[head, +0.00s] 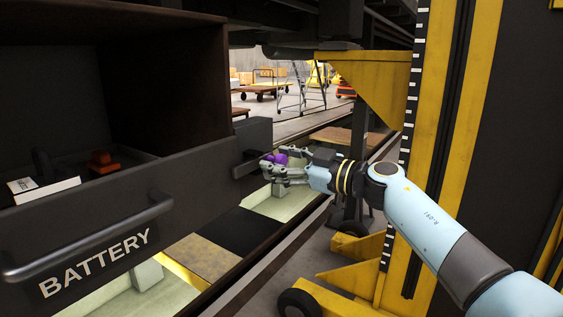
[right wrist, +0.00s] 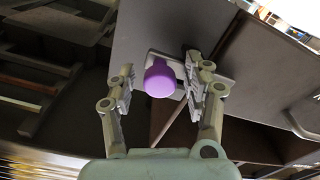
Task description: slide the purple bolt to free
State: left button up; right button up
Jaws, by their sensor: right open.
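The purple bolt (head: 279,158) has a rounded knob end and sits at the right end of the dark battery box, by a small dark bracket (head: 248,165). In the right wrist view the purple bolt (right wrist: 160,79) stands out from a pale plate (right wrist: 151,57). My right gripper (head: 270,168) is open at the bolt. In the right wrist view its two fingers (right wrist: 160,92) are on either side of the knob, with gaps showing on both sides. My left gripper is not in view.
The battery drawer (head: 160,225) has a long handle (head: 90,240) and holds a white box (head: 42,188) and an orange-red part (head: 101,162). A yellow and black lifting column (head: 440,130) stands to the right. A pit with pale walls lies below.

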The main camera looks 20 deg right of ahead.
jog(key=shift+c, duration=1.1)
grip_shut()
